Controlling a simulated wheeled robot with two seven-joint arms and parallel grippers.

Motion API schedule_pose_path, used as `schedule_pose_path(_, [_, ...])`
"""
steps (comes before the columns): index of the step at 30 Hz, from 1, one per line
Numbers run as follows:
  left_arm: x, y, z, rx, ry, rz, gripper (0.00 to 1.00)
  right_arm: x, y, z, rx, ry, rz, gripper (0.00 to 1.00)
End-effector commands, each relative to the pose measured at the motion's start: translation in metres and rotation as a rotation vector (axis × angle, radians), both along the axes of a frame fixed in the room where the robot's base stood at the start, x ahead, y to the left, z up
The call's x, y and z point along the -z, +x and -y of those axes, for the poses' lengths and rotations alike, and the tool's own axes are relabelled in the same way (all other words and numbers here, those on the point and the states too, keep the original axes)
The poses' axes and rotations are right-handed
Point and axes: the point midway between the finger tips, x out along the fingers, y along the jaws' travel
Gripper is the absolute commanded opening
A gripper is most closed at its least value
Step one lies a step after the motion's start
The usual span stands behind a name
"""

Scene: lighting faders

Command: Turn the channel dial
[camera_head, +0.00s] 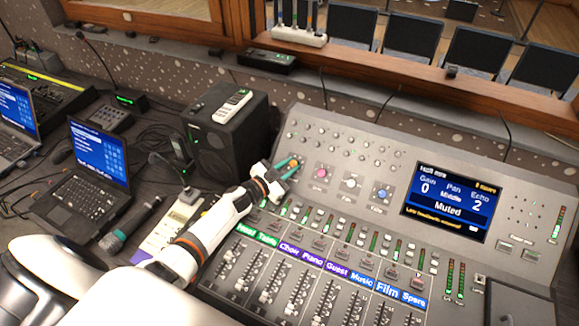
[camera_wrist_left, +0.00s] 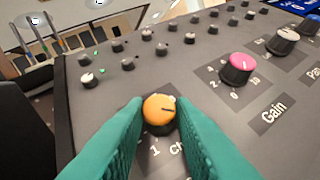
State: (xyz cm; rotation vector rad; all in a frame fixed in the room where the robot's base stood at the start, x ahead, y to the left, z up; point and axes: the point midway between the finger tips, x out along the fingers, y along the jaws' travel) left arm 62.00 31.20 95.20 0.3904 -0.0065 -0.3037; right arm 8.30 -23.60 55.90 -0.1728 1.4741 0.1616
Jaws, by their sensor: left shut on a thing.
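The channel dial is an orange-topped knob (camera_wrist_left: 159,108) on the grey mixing console (camera_head: 300,118). In the left wrist view a dark pointer line on its top points toward the right. Printing below it shows a "1" and the start of "Ch"; the rest is hidden by a finger. My left gripper (camera_head: 288,165) is at the upper left of the console. Its green fingers (camera_wrist_left: 160,125) are shut on the orange knob, one on each side. In the head view the fingers hide most of the knob. My right gripper is not in view.
A pink Gain knob (camera_wrist_left: 237,68), a white knob (camera_head: 351,182) and a blue knob (camera_head: 382,193) stand to the right of the dial. A black speaker (camera_head: 228,140) stands close behind my left wrist.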

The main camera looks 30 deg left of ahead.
Motion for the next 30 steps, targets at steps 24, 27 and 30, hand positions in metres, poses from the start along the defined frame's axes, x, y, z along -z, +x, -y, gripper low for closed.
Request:
schedule_pose_path(24, [0.0000, 0.0005, -0.0013, 0.074, 0.066, -0.004, 0.33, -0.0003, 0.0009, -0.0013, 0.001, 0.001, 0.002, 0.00])
schedule_pose_path(27, [-0.0001, 0.0005, -0.0013, 0.074, 0.066, -0.004, 0.45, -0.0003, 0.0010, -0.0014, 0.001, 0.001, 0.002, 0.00])
schedule_pose_path(30, [-0.0003, 0.0006, -0.0012, 0.073, 0.065, -0.004, 0.45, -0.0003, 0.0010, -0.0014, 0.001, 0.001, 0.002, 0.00])
